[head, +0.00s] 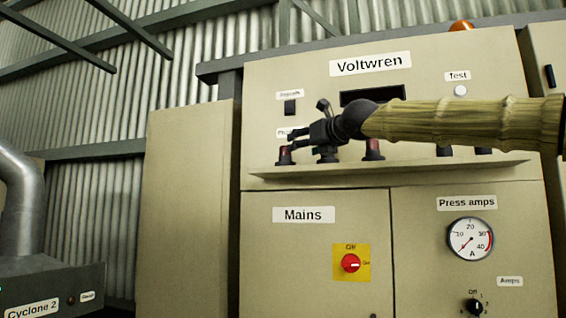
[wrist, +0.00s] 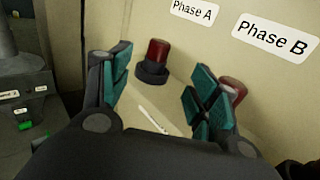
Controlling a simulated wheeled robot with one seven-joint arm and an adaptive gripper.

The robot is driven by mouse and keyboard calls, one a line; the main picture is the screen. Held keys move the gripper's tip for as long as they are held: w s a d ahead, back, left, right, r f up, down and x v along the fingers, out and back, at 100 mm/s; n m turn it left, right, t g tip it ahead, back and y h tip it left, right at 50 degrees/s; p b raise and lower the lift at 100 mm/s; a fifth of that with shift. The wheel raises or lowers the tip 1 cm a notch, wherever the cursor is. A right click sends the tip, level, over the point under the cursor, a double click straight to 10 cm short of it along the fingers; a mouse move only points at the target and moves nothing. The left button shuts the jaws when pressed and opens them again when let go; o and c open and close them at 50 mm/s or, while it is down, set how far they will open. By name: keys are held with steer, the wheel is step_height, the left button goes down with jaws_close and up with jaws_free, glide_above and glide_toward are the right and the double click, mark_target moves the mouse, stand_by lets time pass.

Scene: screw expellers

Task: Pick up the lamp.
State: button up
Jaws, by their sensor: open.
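A red lamp with a dark round base (head: 285,155) stands upright on the cabinet ledge at the left, below the Phase labels. In the wrist view the same-looking lamp (wrist: 158,53) stands just beyond the fingertips, under the Phase A label. A second red lamp (wrist: 236,86) is partly hidden behind the right finger. Another red lamp (head: 373,149) shows below my arm in the head view. My gripper (head: 291,140) reaches left along the ledge. In the wrist view my gripper (wrist: 155,76) is open, with nothing between its fingers.
The cabinet ledge (head: 400,172) runs under the lamps, and the Voltwren panel (head: 300,75) rises behind it. More dark-based items on the ledge are partly hidden by my arm. An orange beacon (head: 461,26) sits on top. A thin white strip (wrist: 153,120) shows below the lamp.

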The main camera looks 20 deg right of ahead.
mark_target(285, 157)
steer(key=w, duration=0.1)
steer(key=w+a+p, duration=0.1)
steer(key=w, duration=0.1)
steer(key=w+p, duration=0.1)
steer(key=shift+w+a+r, duration=0.25)
steer(key=shift+w, duration=0.05)
steer(key=shift+w+d, duration=0.1)
steer(key=shift+w+r+p, duration=0.2)
steer(key=shift+w+p, duration=0.15)
steer(key=shift+p, duration=0.25)
steer(key=w, duration=0.1)
steer(key=w+p, duration=0.1)
steer(key=w, duration=0.1)
steer(key=shift+w+a+p, duration=0.15)
steer(key=shift+a+p, duration=0.15)
steer(key=shift+p, duration=0.1)
steer(key=shift+w+a+f, duration=0.1)
steer(key=shift+w+a, duration=0.05)
steer(key=shift+w, duration=0.5)
steer(key=shift+s, duration=0.1)
steer(key=shift+c, duration=1)
steer(key=c, duration=0.9)
